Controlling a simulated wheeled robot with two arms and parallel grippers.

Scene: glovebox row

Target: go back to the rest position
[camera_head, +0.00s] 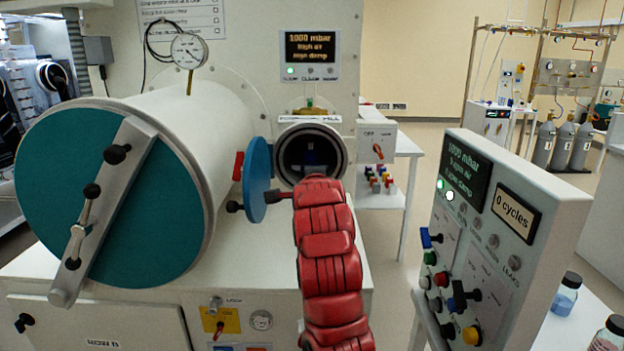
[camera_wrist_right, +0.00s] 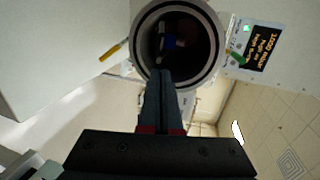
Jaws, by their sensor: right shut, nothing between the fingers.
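My right arm, in red segments, reaches up the middle of the head view toward the small round port (camera_head: 312,133) of the glovebox. A small dark-blue and white thing (camera_wrist_right: 173,42) is inside the port. My left gripper is not in view.
The port's blue round door (camera_head: 257,180) stands open on the left, close to my arm. The large chamber with a teal door (camera_head: 85,200) is further left. A control panel (camera_head: 510,240) stands at right, with bottles (camera_head: 565,295) beside it. Floor shows between.

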